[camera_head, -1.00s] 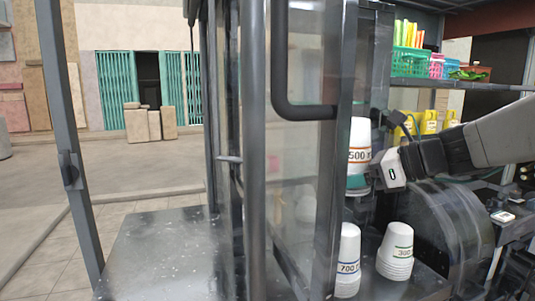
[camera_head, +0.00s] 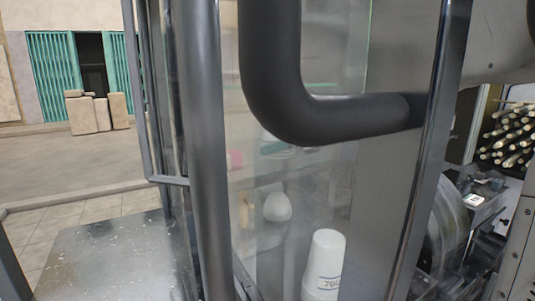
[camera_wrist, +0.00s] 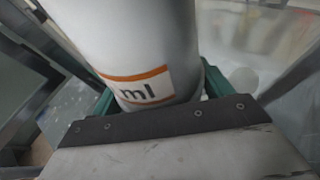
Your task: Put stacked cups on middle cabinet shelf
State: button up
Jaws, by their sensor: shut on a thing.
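The held stack of white paper cups (camera_wrist: 145,35) has an orange-bordered label reading "ml" and fills the top middle of the wrist view. My gripper (camera_wrist: 158,92) is shut around it, with a green finger on each side. In the head view the gripper and held stack are not clearly seen; part of my arm (camera_head: 495,40) shows at the upper right. The cabinet's glass panel (camera_head: 345,190) and dark frame fill the middle of the head view. The middle shelf cannot be made out clearly.
A thick dark handle (camera_head: 345,118) crosses the glass close to the camera. A white cup stack marked "700" (camera_head: 325,265) stands behind the glass. The press (camera_head: 450,225) and cane pile (camera_head: 508,135) are at right. A bare metal counter (camera_head: 105,255) lies at left.

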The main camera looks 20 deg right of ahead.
jog(key=w, duration=0.4)
jog(key=shift+a+f, duration=0.1)
jog(key=shift+f, duration=1.85)
jog(key=o, duration=1)
jog(key=shift+f, duration=0.2)
jog(key=shift+r, duration=0.15)
jog(key=shift+s+d+r, duration=0.15)
jog(key=shift+d, duration=0.05)
jog(key=v, duration=1.1)
jog(key=shift+s+d+r, duration=0.15)
